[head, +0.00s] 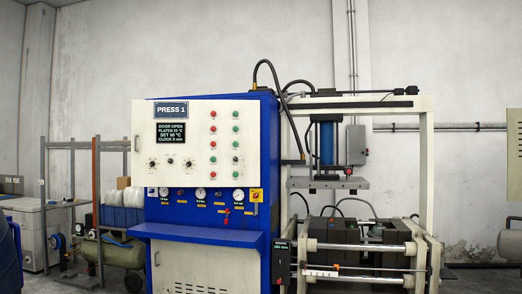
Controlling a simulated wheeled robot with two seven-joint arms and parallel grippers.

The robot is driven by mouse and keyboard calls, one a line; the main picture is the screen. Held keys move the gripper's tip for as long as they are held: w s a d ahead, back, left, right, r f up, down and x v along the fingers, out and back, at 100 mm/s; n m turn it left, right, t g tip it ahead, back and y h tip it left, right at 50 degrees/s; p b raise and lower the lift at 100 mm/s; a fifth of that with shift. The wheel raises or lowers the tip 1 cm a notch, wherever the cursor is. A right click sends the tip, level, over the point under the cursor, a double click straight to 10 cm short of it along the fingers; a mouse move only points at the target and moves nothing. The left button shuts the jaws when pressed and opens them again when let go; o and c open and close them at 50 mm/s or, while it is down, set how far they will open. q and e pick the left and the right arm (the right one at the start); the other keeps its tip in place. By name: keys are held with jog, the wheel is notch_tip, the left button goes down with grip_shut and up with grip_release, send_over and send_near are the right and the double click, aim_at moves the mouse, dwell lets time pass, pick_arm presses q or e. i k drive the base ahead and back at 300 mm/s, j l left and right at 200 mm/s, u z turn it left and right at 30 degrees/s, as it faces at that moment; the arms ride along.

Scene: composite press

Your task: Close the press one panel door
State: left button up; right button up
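The press one panel door (200,115) is the white panel on the upper front of the blue cabinet (267,130). It bears the PRESS 1 label (170,109), knobs, and red and green buttons. Its dark screen (170,133) reads DOOR OPEN. The door's left edge stands out past the cabinet's left side, so it looks ajar, with its right edge near the cabinet. A small handle (136,143) shows at its left edge. Neither of my grippers is in view.
A blue ledge (195,231) juts out below the gauges, above a white lower panel (205,268). The press frame with rails (360,248) stands at the right. A metal rack (97,190) with containers stands at the left, close to the cabinet.

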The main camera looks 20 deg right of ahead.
aim_at(197, 148)
jog(key=i, duration=4.35)
jog(key=z, duration=0.4)
